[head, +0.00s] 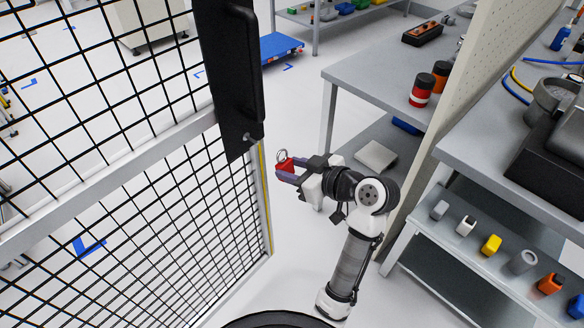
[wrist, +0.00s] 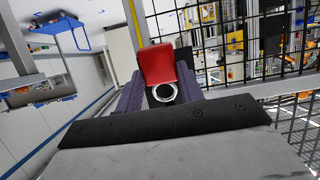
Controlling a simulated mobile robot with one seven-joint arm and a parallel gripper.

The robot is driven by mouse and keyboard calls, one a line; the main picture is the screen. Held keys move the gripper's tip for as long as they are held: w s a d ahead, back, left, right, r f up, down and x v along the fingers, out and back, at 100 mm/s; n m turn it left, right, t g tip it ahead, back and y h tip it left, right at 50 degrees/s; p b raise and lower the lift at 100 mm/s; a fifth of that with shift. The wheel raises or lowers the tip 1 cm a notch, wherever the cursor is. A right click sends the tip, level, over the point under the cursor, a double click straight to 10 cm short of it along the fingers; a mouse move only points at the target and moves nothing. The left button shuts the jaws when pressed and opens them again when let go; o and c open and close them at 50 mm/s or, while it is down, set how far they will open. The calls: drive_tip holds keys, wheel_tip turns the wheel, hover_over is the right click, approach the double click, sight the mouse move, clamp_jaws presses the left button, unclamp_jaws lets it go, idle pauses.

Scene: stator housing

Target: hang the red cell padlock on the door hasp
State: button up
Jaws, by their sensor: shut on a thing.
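The red padlock (head: 286,165) is held in my gripper (head: 284,170), its thin metal shackle ring upward in the head view. In the wrist view the padlock's red body (wrist: 157,64) sits between the purple fingers of my gripper (wrist: 160,88), with a dark round opening ringed in silver below it. The gripper is shut on the padlock. The tall black door box (head: 230,70) is at the edge of the mesh door, left of the padlock. A small metal piece that may be the hasp (head: 250,138) shows near its lower end. The padlock is apart from it.
The black mesh door (head: 130,185) fills the left side. A grey workbench (head: 385,82) stands behind my arm, with striped red and orange canisters (head: 424,92) on it. A perforated panel (head: 490,70) and another bench with a shelf of small parts stand right. Floor between door and benches is clear.

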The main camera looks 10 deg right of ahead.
drive_tip(key=r+b+x, duration=0.1)
drive_tip(key=r+x, duration=0.1)
drive_tip(key=x, duration=0.7)
drive_tip(key=shift+w+a, duration=0.45)
drive_tip(key=shift+a, duration=0.05)
idle(0.7)
drive_tip(key=o, duration=1.2)
drive_tip(key=shift+s+d+r, duration=0.1)
drive_tip(key=shift+s+d, duration=0.05)
drive_tip(key=shift+d, duration=0.05)
drive_tip(key=shift+p+v, duration=0.3)
drive_tip(key=shift+v, duration=1.55)
drive_tip(key=shift+s+d, duration=0.1)
drive_tip(key=shift+s, duration=0.05)
